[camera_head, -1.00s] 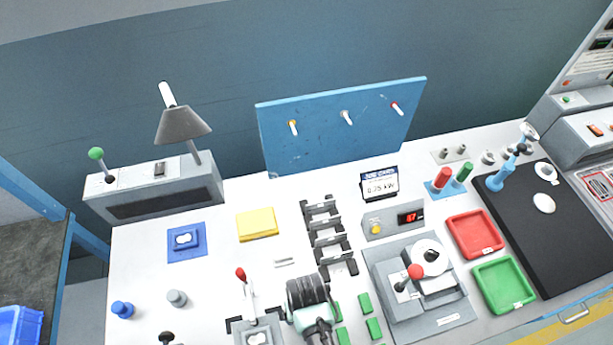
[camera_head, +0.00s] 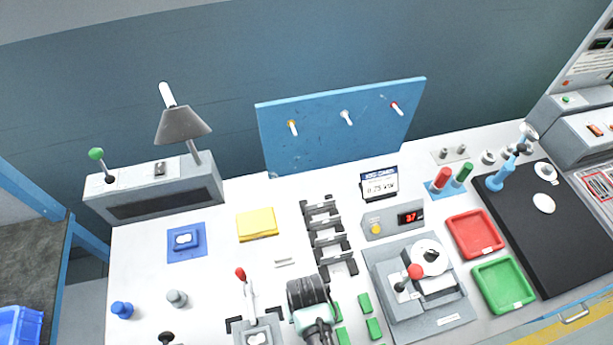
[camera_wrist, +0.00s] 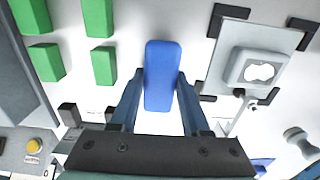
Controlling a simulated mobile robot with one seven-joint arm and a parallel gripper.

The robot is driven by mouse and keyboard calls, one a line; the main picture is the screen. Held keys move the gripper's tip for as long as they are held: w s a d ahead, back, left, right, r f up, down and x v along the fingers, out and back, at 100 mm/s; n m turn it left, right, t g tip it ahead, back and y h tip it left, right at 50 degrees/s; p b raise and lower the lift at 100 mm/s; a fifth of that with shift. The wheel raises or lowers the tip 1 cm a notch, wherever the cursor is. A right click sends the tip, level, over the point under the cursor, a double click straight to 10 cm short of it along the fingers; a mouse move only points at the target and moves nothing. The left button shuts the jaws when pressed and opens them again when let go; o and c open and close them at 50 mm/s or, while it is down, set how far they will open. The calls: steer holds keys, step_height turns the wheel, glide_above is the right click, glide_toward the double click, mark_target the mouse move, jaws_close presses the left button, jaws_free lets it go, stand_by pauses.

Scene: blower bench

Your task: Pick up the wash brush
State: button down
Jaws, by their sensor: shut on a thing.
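The wash brush (camera_wrist: 162,58) shows in the wrist view as a long blue block with rounded ends, upright in the picture. My gripper (camera_wrist: 160,82) is shut on it, with one finger against each long side. Its underside and any bristles are hidden, and I cannot tell whether it touches the bench. In the head view my wrist (camera_head: 312,308) is at the bottom middle and hides the brush and the fingers.
Green blocks (camera_wrist: 98,18) lie left of the brush in the wrist view. A grey fixture with a red-knobbed lever (camera_head: 247,290) stands close to my wrist. A black rack (camera_head: 328,240) and a grey press (camera_head: 415,290) are nearby. White bench is clear near the yellow block (camera_head: 257,224).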

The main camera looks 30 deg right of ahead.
step_height(320, 180, up, 10)
stand_by(0.6)
